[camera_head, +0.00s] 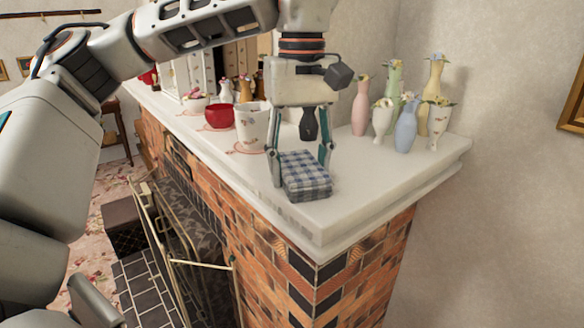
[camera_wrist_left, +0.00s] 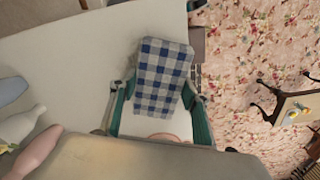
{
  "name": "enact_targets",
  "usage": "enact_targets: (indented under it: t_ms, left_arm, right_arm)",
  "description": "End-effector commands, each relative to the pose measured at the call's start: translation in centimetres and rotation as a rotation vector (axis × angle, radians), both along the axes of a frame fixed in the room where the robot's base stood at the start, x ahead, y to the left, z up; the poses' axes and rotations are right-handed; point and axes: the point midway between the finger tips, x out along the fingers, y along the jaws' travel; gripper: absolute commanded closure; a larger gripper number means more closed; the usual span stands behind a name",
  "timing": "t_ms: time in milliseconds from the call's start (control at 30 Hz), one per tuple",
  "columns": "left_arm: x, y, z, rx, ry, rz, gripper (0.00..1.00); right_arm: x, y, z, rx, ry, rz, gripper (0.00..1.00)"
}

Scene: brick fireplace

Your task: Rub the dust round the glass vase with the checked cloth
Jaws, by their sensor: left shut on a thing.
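My left gripper (camera_head: 303,168) points down over the mantel shelf, its fingers shut on the checked cloth (camera_head: 306,178). The cloth is a thick folded pad in blue, grey and white, at or just above the shelf top; I cannot tell if it touches. In the left wrist view, the cloth (camera_wrist_left: 160,75) sits between the teal fingers of the left gripper (camera_wrist_left: 158,98). Several vases stand at the right, including a blue vase (camera_head: 405,130) and a pink vase (camera_head: 360,108); I cannot tell which is glass. A pinkish ring mark (camera_head: 247,149) shows by a white pot (camera_head: 251,128). My right gripper is out of view.
The white mantel shelf (camera_head: 370,180) is bare at its near right corner. A red bowl (camera_head: 219,116) stands left of the white pot. A dark vase (camera_head: 309,124) stands behind the gripper fingers. The brick fireplace (camera_head: 345,270) drops away below the shelf edge.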

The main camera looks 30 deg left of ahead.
Motion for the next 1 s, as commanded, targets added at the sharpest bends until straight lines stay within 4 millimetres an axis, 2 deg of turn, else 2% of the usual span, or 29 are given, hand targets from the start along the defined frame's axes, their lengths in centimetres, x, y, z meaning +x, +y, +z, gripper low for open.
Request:
enact_targets:
  t_ms: [400, 733, 1000]
  left_arm:
    - [2.7, -0.9, 0.1, 0.002, -0.001, 0.001, 0.78]
    - [3.9, -1.3, 0.2, 0.001, -0.002, 0.000, 0.78]
    - [5.9, -2.0, 0.0, 0.000, -0.001, 0.001, 0.78]
  right_arm:
    - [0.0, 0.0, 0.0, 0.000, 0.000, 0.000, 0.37]
    - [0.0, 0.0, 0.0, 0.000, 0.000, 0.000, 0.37]
    - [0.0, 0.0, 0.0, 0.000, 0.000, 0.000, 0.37]
